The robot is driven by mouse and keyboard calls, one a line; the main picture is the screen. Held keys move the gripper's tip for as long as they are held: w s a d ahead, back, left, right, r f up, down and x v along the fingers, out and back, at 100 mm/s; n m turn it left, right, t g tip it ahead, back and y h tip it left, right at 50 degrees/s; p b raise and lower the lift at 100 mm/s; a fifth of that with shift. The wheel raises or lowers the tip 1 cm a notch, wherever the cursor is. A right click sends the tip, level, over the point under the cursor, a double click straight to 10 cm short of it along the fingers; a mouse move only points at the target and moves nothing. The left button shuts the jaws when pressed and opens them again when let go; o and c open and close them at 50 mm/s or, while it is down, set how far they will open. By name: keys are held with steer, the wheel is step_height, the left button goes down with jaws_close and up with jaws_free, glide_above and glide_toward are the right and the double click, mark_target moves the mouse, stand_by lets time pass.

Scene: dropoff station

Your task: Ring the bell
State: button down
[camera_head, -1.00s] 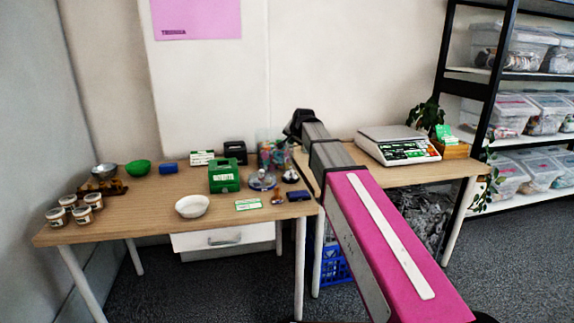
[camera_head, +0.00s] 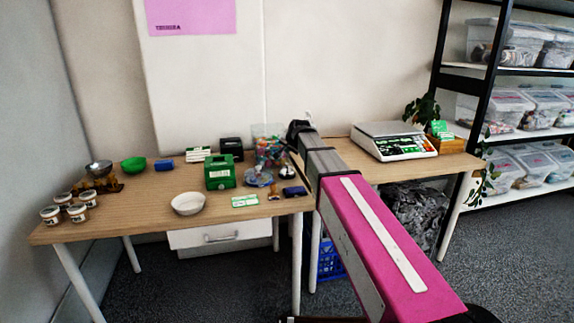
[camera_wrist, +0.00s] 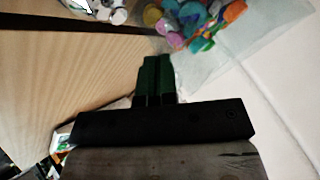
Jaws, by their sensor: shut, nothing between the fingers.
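A small silver dome with a dark base, which looks like the bell (camera_head: 288,172), stands near the right end of the left table (camera_head: 130,215), just left of my arm. My gripper (camera_wrist: 157,62) points away from the camera in the wrist view, its two dark green fingers together with nothing between them. In the head view the gripper end (camera_head: 298,130) is beyond the bell, near the back of the tables, and its fingers are hidden. Shiny pieces (camera_wrist: 112,12) at the wrist view's top left are cut off; I cannot tell whether they include the bell.
A clear bin of colourful pieces (camera_head: 268,135) stands close by my gripper; its pieces also show in the wrist view (camera_wrist: 195,22). A scale (camera_head: 395,143) stands right.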

steer(key=shift+f, duration=1.5)
steer(key=shift+f, duration=0.1)
stand_by(0.9)
steer(key=shift+f, duration=0.3)
steer(key=shift+f, duration=0.5)
stand_by(0.8)
stand_by(0.3)
steer(key=shift+r, duration=0.9)
steer(key=shift+r, duration=2.55)
